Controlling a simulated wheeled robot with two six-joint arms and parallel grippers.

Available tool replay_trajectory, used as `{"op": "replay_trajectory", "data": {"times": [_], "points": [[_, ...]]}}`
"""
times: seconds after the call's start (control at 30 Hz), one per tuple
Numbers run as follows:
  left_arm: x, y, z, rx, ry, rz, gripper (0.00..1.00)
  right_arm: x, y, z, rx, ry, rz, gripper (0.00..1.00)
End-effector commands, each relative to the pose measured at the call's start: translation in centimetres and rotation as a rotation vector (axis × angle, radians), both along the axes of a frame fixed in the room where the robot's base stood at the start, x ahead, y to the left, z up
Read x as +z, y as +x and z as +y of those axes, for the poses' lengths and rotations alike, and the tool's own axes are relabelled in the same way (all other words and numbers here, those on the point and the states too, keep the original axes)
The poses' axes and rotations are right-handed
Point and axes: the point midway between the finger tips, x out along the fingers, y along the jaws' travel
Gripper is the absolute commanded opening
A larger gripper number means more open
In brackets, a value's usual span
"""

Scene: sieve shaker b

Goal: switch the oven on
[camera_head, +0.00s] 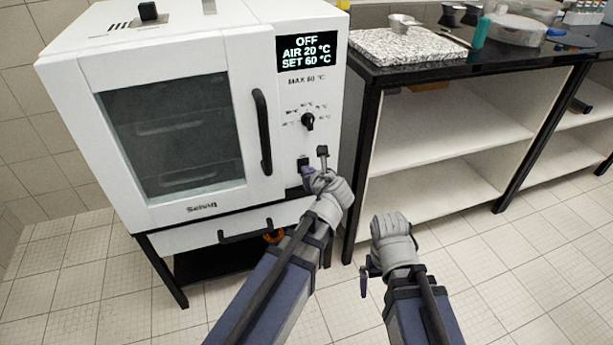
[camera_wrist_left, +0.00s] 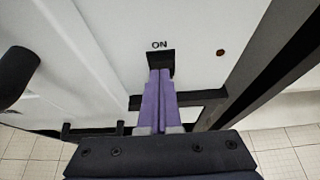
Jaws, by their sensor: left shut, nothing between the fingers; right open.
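The white oven (camera_head: 258,100) stands on a black-framed stand at the left, its glass door shut. Its display (camera_head: 306,50) reads OFF, AIR 20 °C, SET 60 °C. A black dial (camera_head: 308,122) sits below the display. The black power switch (camera_head: 303,163) is low on the front panel; in the left wrist view the switch (camera_wrist_left: 160,59) lies under the label ON. My left gripper (camera_head: 308,171) is shut and empty, its purple fingertips (camera_wrist_left: 160,74) at the switch and covering its lower part; contact cannot be told. My right gripper (camera_head: 364,284) is low in front of the shelves, its fingers partly hidden.
The black door handle (camera_head: 262,132) is left of the switch, and a drawer handle (camera_head: 245,231) is below. A shelf unit (camera_head: 440,150) with a dark worktop stands at the right, holding a speckled slab (camera_head: 405,47) and labware. The tiled floor in front is clear.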

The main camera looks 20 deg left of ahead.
Motion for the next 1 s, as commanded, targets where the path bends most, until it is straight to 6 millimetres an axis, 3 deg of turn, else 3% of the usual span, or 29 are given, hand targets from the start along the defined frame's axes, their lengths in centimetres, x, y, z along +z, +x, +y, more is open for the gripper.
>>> {"op": "replay_trajectory", "data": {"times": [0.33,0.5,0.73,1.0], "points": [[0.1,0.1,0.1,0.0,-0.002,0.002,0.0,0.2,0.0,0.0,-0.001,0.0,0.0,1.0],[1.2,0.9,0.5,0.003,-0.038,0.054,0.0,2.5,0.0,-0.1,-0.004,-0.002,0.0,1.0],[0.4,0.6,0.4,0.001,-0.039,0.059,0.0,1.8,0.0,-0.1,-0.004,-0.002,0.0,1.0],[1.3,0.6,0.4,0.001,-0.039,0.059,0.0,2.7,0.0,-0.1,-0.004,-0.002,0.0,1.0]]}}
